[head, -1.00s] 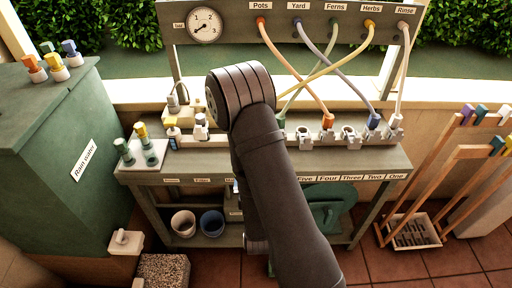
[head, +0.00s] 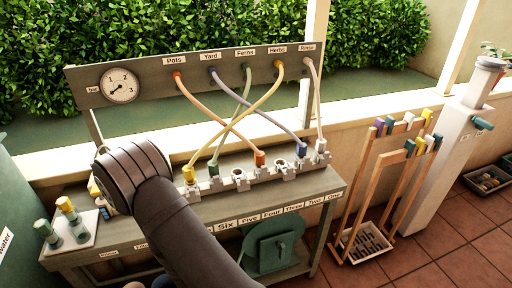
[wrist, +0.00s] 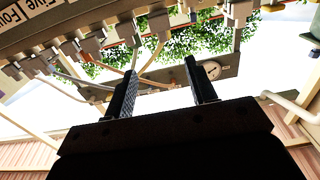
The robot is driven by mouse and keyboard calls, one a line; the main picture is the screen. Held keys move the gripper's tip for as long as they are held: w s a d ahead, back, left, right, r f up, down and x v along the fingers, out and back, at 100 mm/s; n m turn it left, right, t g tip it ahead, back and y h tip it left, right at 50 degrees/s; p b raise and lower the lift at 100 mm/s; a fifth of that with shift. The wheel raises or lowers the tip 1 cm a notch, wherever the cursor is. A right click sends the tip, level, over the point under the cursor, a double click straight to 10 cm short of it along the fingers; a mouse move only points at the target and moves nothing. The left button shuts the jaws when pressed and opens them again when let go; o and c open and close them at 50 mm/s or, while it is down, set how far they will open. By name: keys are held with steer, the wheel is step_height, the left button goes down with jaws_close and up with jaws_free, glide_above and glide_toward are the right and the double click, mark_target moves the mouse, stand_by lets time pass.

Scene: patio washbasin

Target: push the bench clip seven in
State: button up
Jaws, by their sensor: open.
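A row of pale grey clips runs along the bench (head: 130,238). Counting left from label One, bench clip seven (head: 190,189) appears to be the leftmost visible one, with a yellow-ended hose in it. Its label is hidden behind my arm, and I cannot tell whether it is fully in. My gripper is hidden behind my arm in the head view. In the wrist view my gripper (wrist: 162,90) is open, with two dark fingers apart and nothing between them. Several clips show beyond the fingertips there, but I cannot tell which is seven.
Crossing hoses run from the gauge panel (head: 205,78) to the clips. A small tray (head: 72,234) with green and yellow-topped pegs stands at the bench's left end.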

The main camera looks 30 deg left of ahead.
steer(key=c, duration=0.7)
steer(key=shift+w+a+r+m, duration=0.1)
steer(key=shift+m, duration=0.6)
jaws_close()
steer(key=m, duration=0.5)
steer(key=w+a+r+m, duration=0.1)
steer(key=m, duration=0.5)
steer(key=a+r+m, duration=0.1)
steer(key=m, duration=0.4)
steer(key=shift+w+a+r+m, duration=0.1)
steer(key=shift+w+r+m, duration=0.2)
steer(key=shift+w, duration=0.1)
